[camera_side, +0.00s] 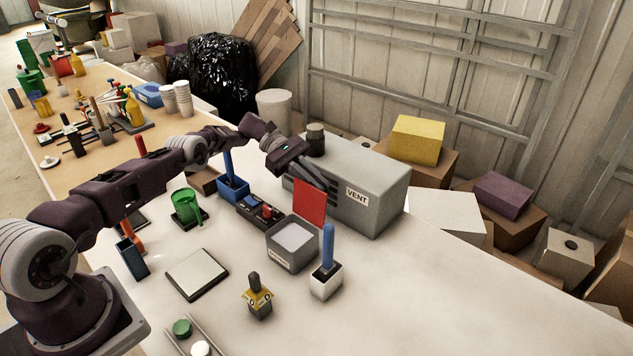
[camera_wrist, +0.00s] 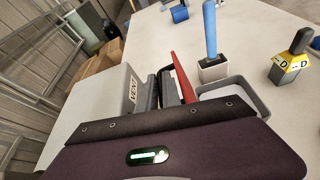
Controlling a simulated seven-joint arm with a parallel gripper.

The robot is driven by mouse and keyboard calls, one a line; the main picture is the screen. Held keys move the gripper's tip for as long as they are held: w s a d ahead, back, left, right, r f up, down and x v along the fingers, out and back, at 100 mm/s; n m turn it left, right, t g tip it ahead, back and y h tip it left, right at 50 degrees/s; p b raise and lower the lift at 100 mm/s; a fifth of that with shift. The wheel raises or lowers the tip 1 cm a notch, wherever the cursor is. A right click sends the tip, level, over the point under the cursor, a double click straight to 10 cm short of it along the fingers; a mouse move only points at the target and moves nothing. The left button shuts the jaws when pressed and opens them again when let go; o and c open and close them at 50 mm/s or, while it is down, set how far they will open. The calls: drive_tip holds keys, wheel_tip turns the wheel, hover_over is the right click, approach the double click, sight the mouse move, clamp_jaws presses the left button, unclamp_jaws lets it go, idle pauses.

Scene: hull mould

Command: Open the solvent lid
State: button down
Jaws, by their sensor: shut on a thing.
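The solvent lid is a red flap (camera_side: 310,203) standing upright at the back edge of a grey open-topped solvent box (camera_side: 291,258). The box's pale inside shows. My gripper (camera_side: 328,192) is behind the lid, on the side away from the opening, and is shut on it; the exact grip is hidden. In the wrist view the two dark fingers (camera_wrist: 160,92) are close together, with the red lid (camera_wrist: 184,82) seen edge-on just to their right. The grey box rim (camera_wrist: 235,92) shows beyond my wrist housing.
A large grey box marked VENT (camera_side: 375,188) stands close behind my gripper. A white holder with a blue-handled tool (camera_side: 327,262) is right of the solvent box. The table's right side is clear.

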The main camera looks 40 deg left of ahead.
drive_tip(key=c, duration=1.8)
unclamp_jaws()
drive_tip(key=shift+s+a+f, duration=0.15)
drive_tip(key=shift+a+f, duration=0.05)
drive_tip(key=shift+f, duration=0.35)
wheel_tip(320, 180, up, 16)
drive_tip(key=d, duration=0.1)
wheel_tip(320, 180, down, 13)
drive_tip(key=y, duration=0.7)
drive_tip(key=n+y, duration=0.1)
drive_tip(key=y, duration=0.5)
drive_tip(key=shift+f+g+y, duration=0.1)
drive_tip(key=shift+g+y, duration=0.3)
